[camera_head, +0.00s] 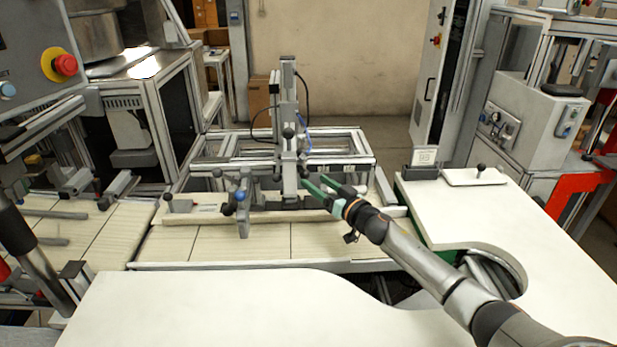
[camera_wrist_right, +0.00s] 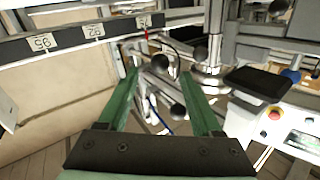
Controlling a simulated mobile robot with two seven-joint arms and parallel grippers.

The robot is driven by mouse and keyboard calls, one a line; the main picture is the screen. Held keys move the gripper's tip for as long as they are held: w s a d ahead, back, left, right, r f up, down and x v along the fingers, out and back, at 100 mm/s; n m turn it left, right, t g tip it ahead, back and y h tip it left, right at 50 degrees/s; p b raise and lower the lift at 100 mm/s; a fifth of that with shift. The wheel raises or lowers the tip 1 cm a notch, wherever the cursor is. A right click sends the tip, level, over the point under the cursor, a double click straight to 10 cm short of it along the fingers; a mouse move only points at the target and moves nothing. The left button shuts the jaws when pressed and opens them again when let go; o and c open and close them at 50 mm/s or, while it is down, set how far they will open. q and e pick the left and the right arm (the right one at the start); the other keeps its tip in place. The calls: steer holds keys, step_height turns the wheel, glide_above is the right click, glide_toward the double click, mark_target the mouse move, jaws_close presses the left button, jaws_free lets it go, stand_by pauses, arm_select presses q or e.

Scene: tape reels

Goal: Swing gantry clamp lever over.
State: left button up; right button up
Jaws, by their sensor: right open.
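The grey gantry (camera_head: 289,125) stands upright at the back middle of the bench in the head view. Black-knobbed levers sit on it and low beside it; I cannot tell for sure which is the clamp lever. In the right wrist view a black knob (camera_wrist_right: 178,86) shows between my green fingers, with another knob (camera_wrist_right: 160,62) behind it. My right gripper (camera_head: 314,181) is open, its fingers pointing left at the gantry's lower right side. It also shows in the wrist view (camera_wrist_right: 160,76), with nothing clearly held. My left gripper is not in view.
A smaller grey fixture with black knobs (camera_head: 242,202) stands left of the gantry. A numbered rail (camera_wrist_right: 93,32) crosses the wrist view. A white worktop (camera_head: 215,310) lies clear in front. Another white top (camera_head: 540,222) lies right, with a knobbed plate (camera_head: 475,176).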

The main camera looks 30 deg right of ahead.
mark_target(308, 176)
steer(key=shift+w+a+b, duration=0.2)
steer(key=shift+w, duration=0.95)
steer(key=shift+w+a+b, duration=0.15)
steer(key=shift+w+b, duration=0.05)
steer(key=shift+w, duration=0.9)
jaws_close()
